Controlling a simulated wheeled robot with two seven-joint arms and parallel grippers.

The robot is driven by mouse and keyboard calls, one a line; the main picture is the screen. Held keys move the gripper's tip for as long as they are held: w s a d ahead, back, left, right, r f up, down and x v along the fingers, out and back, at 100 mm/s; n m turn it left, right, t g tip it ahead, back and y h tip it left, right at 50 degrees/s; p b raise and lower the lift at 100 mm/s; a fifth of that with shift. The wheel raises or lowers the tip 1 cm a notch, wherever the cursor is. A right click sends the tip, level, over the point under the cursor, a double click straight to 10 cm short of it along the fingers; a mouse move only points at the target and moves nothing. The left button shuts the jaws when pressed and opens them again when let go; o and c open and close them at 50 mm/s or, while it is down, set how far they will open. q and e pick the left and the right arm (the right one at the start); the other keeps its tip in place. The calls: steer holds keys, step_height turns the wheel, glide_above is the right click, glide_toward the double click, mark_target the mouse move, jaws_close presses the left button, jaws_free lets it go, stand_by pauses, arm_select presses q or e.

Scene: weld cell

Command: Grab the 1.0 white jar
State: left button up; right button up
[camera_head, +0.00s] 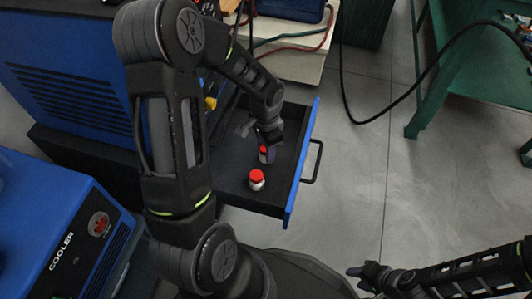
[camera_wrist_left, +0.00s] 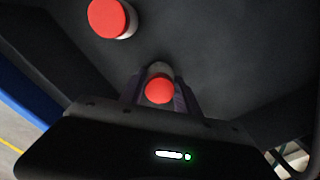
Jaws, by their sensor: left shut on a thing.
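Two small white jars with red lids stand in the open drawer. One jar (camera_head: 263,154) is between the fingers of my left gripper (camera_head: 267,148), which reaches down into the drawer and is shut on it. In the left wrist view this held jar (camera_wrist_left: 159,89) shows mostly its red lid between the fingers (camera_wrist_left: 160,93). The other jar (camera_head: 256,180) stands free, nearer the front in the head view; it also shows at the top left of the left wrist view (camera_wrist_left: 110,19). No jar label is readable. My right gripper (camera_head: 366,275) is low at the right, far from the jars; its opening is unclear.
The dark drawer (camera_head: 236,188) has a blue front panel (camera_head: 301,170) and a black handle (camera_head: 315,162). A blue cooler unit (camera_head: 75,245) stands at the lower left. A green table frame (camera_head: 430,90) and a black cable are at the right. Grey floor lies clear between.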

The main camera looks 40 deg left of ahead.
arm_select(q)
jaws_close()
step_height(320, 180, up, 9)
steer(key=p, duration=0.3)
steer(key=shift+r+p, duration=0.3)
steer(key=shift+r, duration=0.25)
